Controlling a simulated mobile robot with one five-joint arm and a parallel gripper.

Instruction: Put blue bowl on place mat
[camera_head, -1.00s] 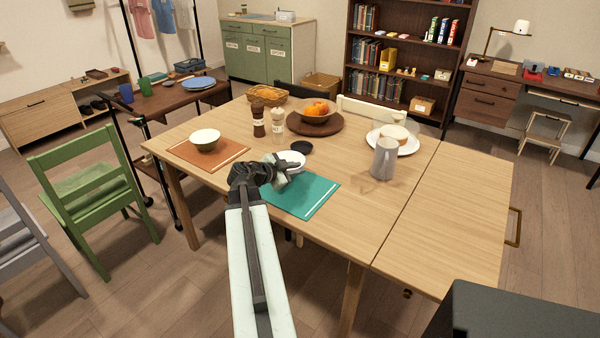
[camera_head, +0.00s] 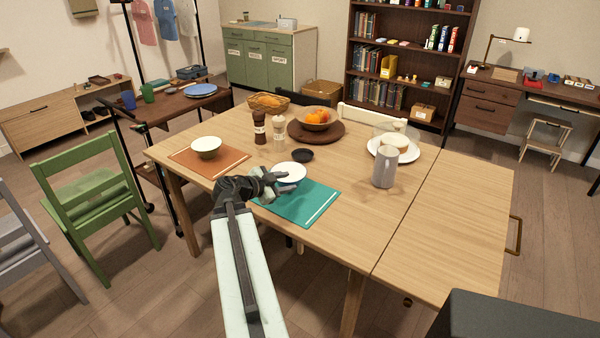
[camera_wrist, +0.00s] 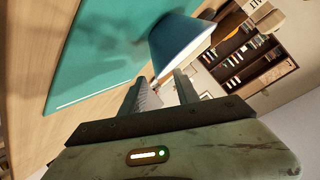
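The blue bowl (camera_head: 290,171), pale inside, is upright at the far edge of the teal place mat (camera_head: 318,207). In the wrist view the bowl's blue outer side (camera_wrist: 180,42) is just beyond my fingertips, and the teal mat (camera_wrist: 95,45) lies to its left. I cannot tell whether the whole base rests on the mat. My gripper (camera_head: 277,182) is at the bowl's near left side. In the wrist view its two fingers (camera_wrist: 162,82) stand apart, with the near rim at their tips. The contact with the rim is partly hidden.
A second bowl (camera_head: 207,147) sits on an orange mat (camera_head: 228,162). A small black dish (camera_head: 303,155) is just behind the blue bowl. Two mills (camera_head: 260,128), a fruit bowl (camera_head: 317,119) and a grey pitcher (camera_head: 385,163) stand nearby. The table's right side is clear.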

